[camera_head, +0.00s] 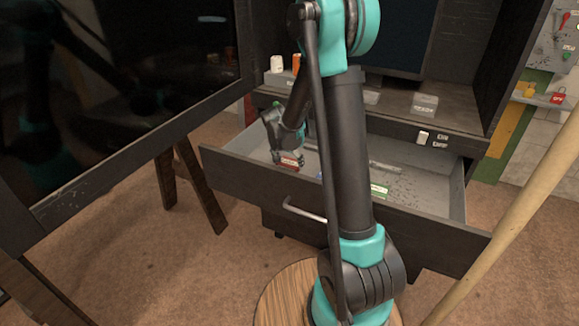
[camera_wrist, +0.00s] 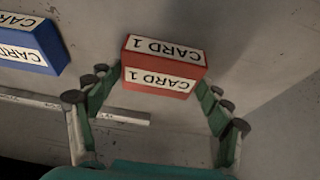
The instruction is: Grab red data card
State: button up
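The red data card (camera_wrist: 158,66) is a small red block with white labels reading "CARD 1". In the wrist view it sits between the fingertips of my gripper (camera_wrist: 160,80), which close in on its left and right sides and appear to touch it. In the head view my gripper (camera_head: 287,150) is inside the open drawer at its left, with the red card (camera_head: 290,161) at its tips. I cannot tell for sure whether the card is clear of the drawer floor.
A blue card (camera_wrist: 30,45) lies left of the red one in the wrist view. A green card (camera_head: 379,190) lies further right in the drawer (camera_head: 440,185). Thin dividers (camera_wrist: 120,115) run along the drawer floor. A large dark screen (camera_head: 120,90) stands at the left.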

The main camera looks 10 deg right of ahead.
jog(key=c, duration=0.6)
